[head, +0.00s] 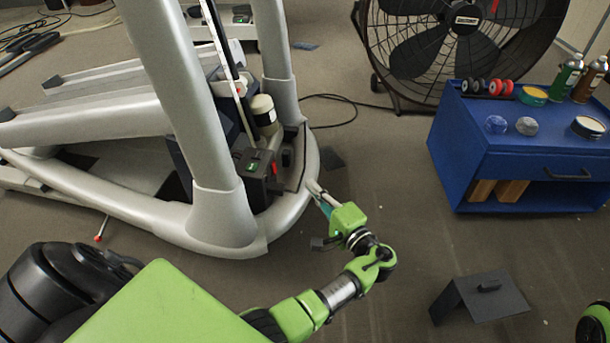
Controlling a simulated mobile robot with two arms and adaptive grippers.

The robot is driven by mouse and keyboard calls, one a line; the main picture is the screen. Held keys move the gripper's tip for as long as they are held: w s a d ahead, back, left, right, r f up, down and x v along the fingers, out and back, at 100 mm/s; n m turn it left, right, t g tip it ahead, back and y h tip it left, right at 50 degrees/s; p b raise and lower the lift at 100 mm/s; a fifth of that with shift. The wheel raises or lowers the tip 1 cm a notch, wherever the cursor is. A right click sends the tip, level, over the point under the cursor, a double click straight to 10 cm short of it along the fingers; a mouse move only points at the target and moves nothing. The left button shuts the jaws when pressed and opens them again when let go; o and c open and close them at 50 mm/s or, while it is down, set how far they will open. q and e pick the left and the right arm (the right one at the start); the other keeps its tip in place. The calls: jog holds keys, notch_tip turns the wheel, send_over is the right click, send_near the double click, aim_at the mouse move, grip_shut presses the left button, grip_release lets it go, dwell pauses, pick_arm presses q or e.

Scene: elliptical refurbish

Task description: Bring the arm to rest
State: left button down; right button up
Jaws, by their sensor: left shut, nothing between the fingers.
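My left arm (338,292) reaches up from the bottom of the head view, green with black and silver joints. My left gripper (318,192) is at its far end, close to the curved front of the grey elliptical machine (225,215). Its fingers look closed and I see nothing held. I cannot tell whether the fingertips touch the frame. My right gripper is not in view.
The elliptical's open front housing holds a dark box (258,168) and a cream cylinder (263,110). A grey folded panel (482,298) lies on the floor. A blue cart (500,160) and a large fan (452,45) stand behind. Floor between is mostly clear.

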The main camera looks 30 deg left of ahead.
pick_arm(q)
jog(key=shift+s+d, duration=0.25)
jog(key=shift+d, duration=0.3)
jog(key=shift+w, duration=0.1)
